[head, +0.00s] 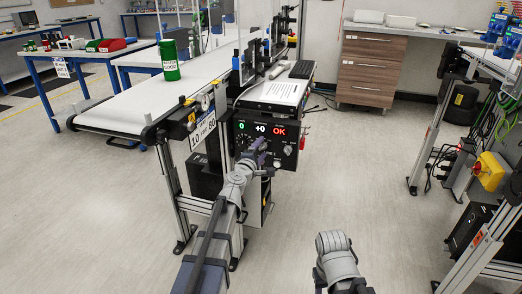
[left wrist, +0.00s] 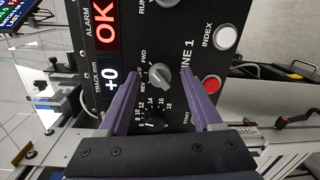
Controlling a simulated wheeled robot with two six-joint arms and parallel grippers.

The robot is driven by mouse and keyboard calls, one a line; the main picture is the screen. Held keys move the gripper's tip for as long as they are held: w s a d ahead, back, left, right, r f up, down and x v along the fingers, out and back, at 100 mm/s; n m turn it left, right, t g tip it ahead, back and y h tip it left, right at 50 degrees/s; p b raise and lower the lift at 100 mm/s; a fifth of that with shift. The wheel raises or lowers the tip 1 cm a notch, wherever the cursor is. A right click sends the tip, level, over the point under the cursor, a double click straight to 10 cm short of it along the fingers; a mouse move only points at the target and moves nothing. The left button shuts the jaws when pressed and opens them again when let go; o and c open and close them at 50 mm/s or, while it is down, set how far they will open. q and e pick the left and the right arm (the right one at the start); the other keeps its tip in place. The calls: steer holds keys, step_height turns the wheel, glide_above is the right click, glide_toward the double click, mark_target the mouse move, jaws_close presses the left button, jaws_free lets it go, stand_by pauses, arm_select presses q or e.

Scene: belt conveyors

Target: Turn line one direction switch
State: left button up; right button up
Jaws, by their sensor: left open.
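The line 1 control panel (head: 266,133) hangs at the near end of the left conveyor, with lit displays reading 0, +0 and OK. In the left wrist view the direction switch (left wrist: 160,76), a small grey knob marked FWD and REV, shows sideways on the black panel. My left gripper (head: 260,147) is in front of the panel, its two purple fingers open on either side of the switch in the left wrist view. I cannot tell whether they touch it. A numbered dial (left wrist: 155,124) is partly hidden beside the gripper body.
A white index button (left wrist: 226,37) and a red button (left wrist: 211,85) are close to the switch. A green can (head: 169,62) stands on the conveyor belt (head: 125,110). Another frame with a yellow box (head: 489,171) stands at the right. Open floor lies between.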

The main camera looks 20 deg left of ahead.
arm_select(q)
steer(key=s, duration=0.7)
steer(key=shift+s+a+r, duration=0.2)
steer(key=shift+s+a, duration=0.15)
steer(key=shift+s, duration=0.05)
steer(key=s+d+f+m+g+h, duration=0.25)
steer(key=d+f+m, duration=0.2)
steer(key=d, duration=0.25)
steer(key=s+d+f+m+g+h, duration=0.1)
steer(key=s+d+f+m+g, duration=0.25)
steer(key=d+m, duration=0.2)
steer(key=s+d+f+m+g+h, duration=0.2)
steer(key=s+d+f+m+g, duration=0.15)
steer(key=d, duration=0.45)
steer(key=s+a+f+m+g+y, duration=0.1)
steer(key=s+f+m+g+y, duration=0.35)
steer(key=s, duration=0.45)
steer(key=s+a+f+m+g+y, duration=0.25)
steer(key=s+f+m, duration=0.25)
steer(key=s, duration=0.4)
step_height(320, 180, up, 32)
steer(key=s+g+y+p, duration=0.1)
steer(key=p, duration=3.1)
steer(key=shift+d, duration=0.15)
